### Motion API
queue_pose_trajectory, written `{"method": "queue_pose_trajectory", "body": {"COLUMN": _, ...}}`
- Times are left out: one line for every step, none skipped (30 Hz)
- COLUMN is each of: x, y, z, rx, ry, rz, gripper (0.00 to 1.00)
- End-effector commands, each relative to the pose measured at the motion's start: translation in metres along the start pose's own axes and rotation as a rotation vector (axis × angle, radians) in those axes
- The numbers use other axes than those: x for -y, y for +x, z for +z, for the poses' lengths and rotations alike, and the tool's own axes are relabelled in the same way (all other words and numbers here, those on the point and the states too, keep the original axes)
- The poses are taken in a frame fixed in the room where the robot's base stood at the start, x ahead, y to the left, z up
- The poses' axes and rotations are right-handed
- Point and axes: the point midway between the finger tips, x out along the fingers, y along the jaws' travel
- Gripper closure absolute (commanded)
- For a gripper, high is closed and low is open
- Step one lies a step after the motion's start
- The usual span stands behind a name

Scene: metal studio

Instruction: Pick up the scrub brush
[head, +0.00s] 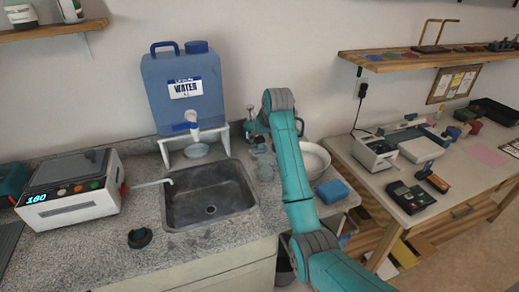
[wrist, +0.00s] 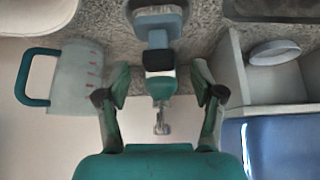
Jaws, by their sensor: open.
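In the wrist view, what looks like the scrub brush (wrist: 160,85) lies along the picture's middle. It has a blue-grey block-like head (wrist: 157,22), a dark band, a teal part and a small metallic end. My gripper (wrist: 160,94) is open, with one finger on each side of it and visible gaps to both. In the head view, my gripper (head: 257,124) is at the back of the counter, right of the sink, partly hidden by my arm. The brush is hard to make out there.
A blue water jug (head: 184,90) on a white stand (head: 225,136) is left of my gripper, behind the sink (head: 209,196). A measuring jug (wrist: 77,78) and a white bowl (head: 316,160) are close on the other side. A blue sponge-like block (head: 332,191) lies right of my arm.

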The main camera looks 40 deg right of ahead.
Motion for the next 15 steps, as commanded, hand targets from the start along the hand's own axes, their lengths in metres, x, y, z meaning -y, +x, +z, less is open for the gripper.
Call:
{"method": "queue_pose_trajectory", "body": {"x": 0.0, "y": 0.007, "z": 0.0, "rx": 0.003, "ry": 0.0, "rz": 0.0, "gripper": 0.33}}
{"method": "queue_pose_trajectory", "body": {"x": -0.001, "y": 0.011, "z": -0.001, "rx": 0.003, "ry": 0.0, "rz": 0.0, "gripper": 0.33}}
{"method": "queue_pose_trajectory", "body": {"x": -0.001, "y": 0.017, "z": -0.002, "rx": 0.004, "ry": 0.0, "rz": 0.0, "gripper": 0.33}}
{"method": "queue_pose_trajectory", "body": {"x": -0.002, "y": 0.022, "z": -0.003, "rx": 0.004, "ry": 0.0, "rz": 0.0, "gripper": 0.33}}
{"method": "queue_pose_trajectory", "body": {"x": -0.002, "y": 0.026, "z": -0.004, "rx": 0.003, "ry": 0.0, "rz": 0.0, "gripper": 0.33}}
{"method": "queue_pose_trajectory", "body": {"x": -0.002, "y": 0.031, "z": -0.003, "rx": 0.003, "ry": 0.0, "rz": 0.0, "gripper": 0.33}}
{"method": "queue_pose_trajectory", "body": {"x": -0.002, "y": 0.035, "z": -0.004, "rx": 0.003, "ry": 0.0, "rz": 0.0, "gripper": 0.33}}
{"method": "queue_pose_trajectory", "body": {"x": -0.002, "y": 0.037, "z": -0.004, "rx": 0.002, "ry": 0.0, "rz": 0.0, "gripper": 0.33}}
{"method": "queue_pose_trajectory", "body": {"x": -0.002, "y": 0.041, "z": -0.004, "rx": 0.002, "ry": 0.0, "rz": 0.0, "gripper": 0.33}}
{"method": "queue_pose_trajectory", "body": {"x": -0.002, "y": 0.043, "z": -0.004, "rx": 0.002, "ry": 0.0, "rz": 0.0, "gripper": 0.33}}
{"method": "queue_pose_trajectory", "body": {"x": -0.002, "y": 0.044, "z": -0.004, "rx": 0.001, "ry": 0.0, "rz": 0.0, "gripper": 0.33}}
{"method": "queue_pose_trajectory", "body": {"x": -0.002, "y": 0.045, "z": -0.004, "rx": 0.001, "ry": 0.0, "rz": 0.0, "gripper": 0.33}}
{"method": "queue_pose_trajectory", "body": {"x": -0.002, "y": 0.045, "z": -0.004, "rx": 0.0, "ry": 0.0, "rz": 0.0, "gripper": 0.33}}
{"method": "queue_pose_trajectory", "body": {"x": -0.002, "y": 0.046, "z": -0.004, "rx": 0.0, "ry": 0.0, "rz": 0.0, "gripper": 0.33}}
{"method": "queue_pose_trajectory", "body": {"x": -0.002, "y": 0.045, "z": -0.004, "rx": 0.0, "ry": 0.0, "rz": 0.0, "gripper": 0.33}}
